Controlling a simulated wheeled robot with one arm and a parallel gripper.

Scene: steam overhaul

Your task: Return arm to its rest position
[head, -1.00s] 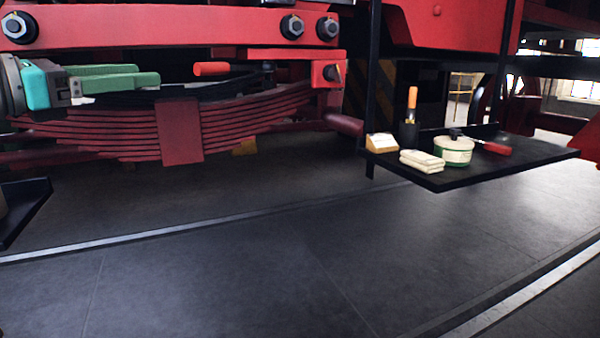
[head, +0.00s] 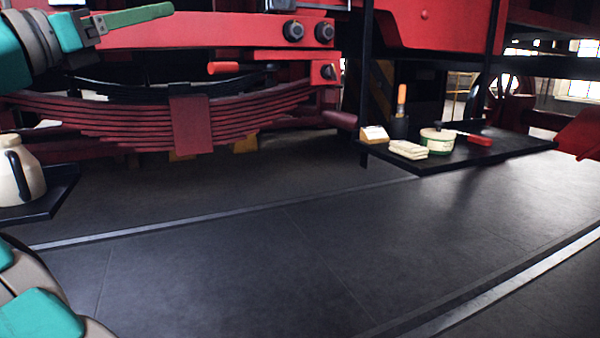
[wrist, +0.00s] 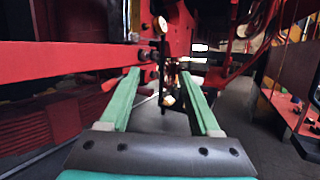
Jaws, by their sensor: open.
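My gripper (wrist: 159,76) shows in the wrist view with its two green fingers spread apart. I see nothing held between them, only the background beyond. In the head view one green finger of my gripper (head: 140,16) shows at the upper left, in front of the red frame (head: 215,32) and above the leaf spring (head: 100,115). The other finger is hard to make out there. Part of my arm is at the left edge.
A red-handled rod (head: 224,68) sticks out above the spring. A side shelf (head: 480,155) at right holds a tin (head: 437,142), folded cloths (head: 408,149), a small block (head: 374,134) and an orange-handled tool (head: 401,100). A jug (head: 18,175) stands on a left shelf (head: 45,206). The floor (head: 250,270) is clear.

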